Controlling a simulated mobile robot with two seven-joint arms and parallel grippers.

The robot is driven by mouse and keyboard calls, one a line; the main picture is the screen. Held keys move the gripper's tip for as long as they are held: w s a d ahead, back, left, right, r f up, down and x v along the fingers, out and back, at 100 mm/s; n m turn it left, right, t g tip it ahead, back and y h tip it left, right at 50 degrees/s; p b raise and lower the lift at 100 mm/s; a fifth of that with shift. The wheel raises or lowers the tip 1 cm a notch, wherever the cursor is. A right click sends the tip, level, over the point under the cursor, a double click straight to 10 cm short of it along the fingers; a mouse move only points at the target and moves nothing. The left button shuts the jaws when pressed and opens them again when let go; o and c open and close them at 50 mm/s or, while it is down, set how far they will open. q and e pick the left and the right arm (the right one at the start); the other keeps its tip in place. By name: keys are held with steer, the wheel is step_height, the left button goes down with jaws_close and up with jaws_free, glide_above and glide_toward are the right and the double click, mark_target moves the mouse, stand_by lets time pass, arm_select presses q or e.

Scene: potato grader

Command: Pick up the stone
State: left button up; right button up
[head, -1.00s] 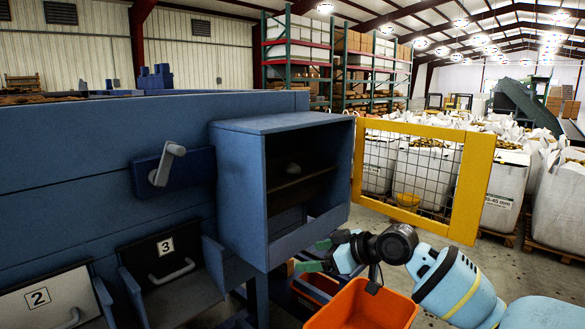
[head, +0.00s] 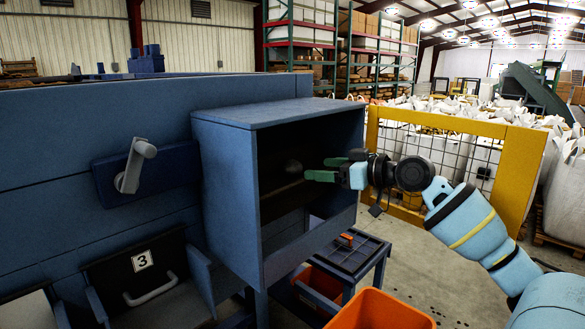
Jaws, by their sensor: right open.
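The stone (head: 293,166) is a small grey lump inside the open-fronted blue box (head: 233,190) on the side of the grader. It sits towards the back, against a dark interior. My right gripper (head: 322,169) reaches in from the right at the box's opening. Its two green fingers are apart, with nothing between them, and point left at the stone. A short gap shows between the fingertips and the stone. My left gripper is not in view.
A yellow mesh gate (head: 520,180) stands open behind my right arm.

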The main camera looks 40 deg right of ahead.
mark_target(300, 166)
steer(key=shift+x, duration=1.05)
steer(key=shift+d+f, duration=0.1)
steer(key=shift+w, duration=0.15)
steer(key=shift+x, duration=2.5)
steer(key=shift+d, duration=0.1)
steer(key=c, duration=1.1)
